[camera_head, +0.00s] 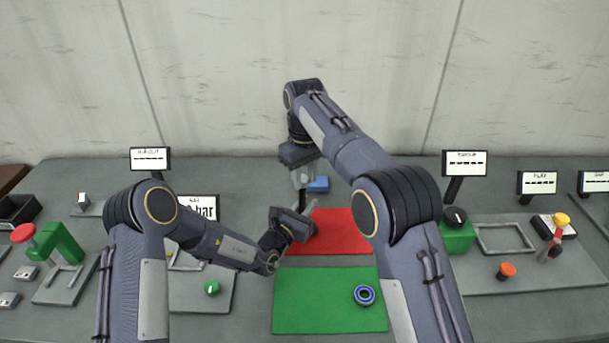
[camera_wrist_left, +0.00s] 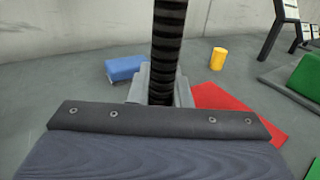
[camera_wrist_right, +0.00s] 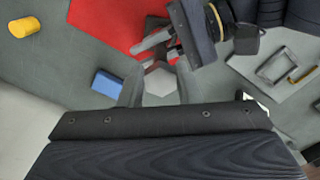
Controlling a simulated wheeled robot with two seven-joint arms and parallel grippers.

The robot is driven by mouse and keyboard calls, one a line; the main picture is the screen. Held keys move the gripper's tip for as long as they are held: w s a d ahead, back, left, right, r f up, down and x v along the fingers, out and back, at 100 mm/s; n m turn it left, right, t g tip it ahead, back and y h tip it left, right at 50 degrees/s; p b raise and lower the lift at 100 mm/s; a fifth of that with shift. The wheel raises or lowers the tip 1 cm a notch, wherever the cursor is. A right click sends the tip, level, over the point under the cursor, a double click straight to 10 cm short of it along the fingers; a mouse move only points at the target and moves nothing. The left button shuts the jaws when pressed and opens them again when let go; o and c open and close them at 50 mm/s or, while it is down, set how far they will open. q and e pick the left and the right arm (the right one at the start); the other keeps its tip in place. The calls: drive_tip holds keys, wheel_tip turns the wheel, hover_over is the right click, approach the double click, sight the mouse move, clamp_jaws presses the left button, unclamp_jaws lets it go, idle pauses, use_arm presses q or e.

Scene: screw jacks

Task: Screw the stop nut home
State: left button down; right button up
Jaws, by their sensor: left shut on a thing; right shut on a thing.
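A black threaded spindle (camera_wrist_left: 168,45) stands upright in the left wrist view; a short stretch of it shows in the head view (camera_head: 301,189). My left gripper (camera_head: 308,212) is shut on the spindle low down. My right gripper (camera_head: 303,178) comes from above, over the spindle's top. In the right wrist view its fingers are shut on a light grey hexagonal piece (camera_wrist_right: 160,80), which looks like the stop nut. How far its thread is engaged is hidden. A dark ring with a blue band (camera_head: 365,295) lies on the green mat (camera_head: 310,318).
A red mat (camera_head: 345,232) lies behind the green one. A blue block (camera_head: 318,184) sits close to the spindle, and a yellow cylinder (camera_wrist_left: 217,58) stands nearby. Fixtures with buttons and displays flank both sides, including a green block with a black knob (camera_head: 457,234).

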drive_tip(key=shift+f, duration=0.55)
drive_tip(key=m, duration=0.4)
drive_tip(key=shift+s+a, duration=0.1)
drive_tip(key=shift+a, duration=0.1)
drive_tip(key=m, duration=0.5)
drive_tip(key=shift+a, duration=0.2)
drive_tip(key=m, duration=0.7)
drive_tip(key=shift+w+a+m, duration=0.2)
drive_tip(key=shift+a+m, duration=0.1)
drive_tip(key=shift+m, duration=0.1)
drive_tip(key=m, duration=0.5)
drive_tip(key=shift+w+a, duration=0.1)
drive_tip(key=shift+w, duration=0.1)
drive_tip(key=m, duration=0.5)
drive_tip(key=shift+w+f, duration=0.1)
drive_tip(key=shift+w, duration=0.1)
drive_tip(key=m, duration=0.2)
drive_tip(key=shift+w+m, duration=0.15)
drive_tip(key=shift+m, duration=0.25)
drive_tip(key=m, duration=0.7)
drive_tip(key=shift+w+d, duration=0.2)
drive_tip(key=shift+d, duration=0.05)
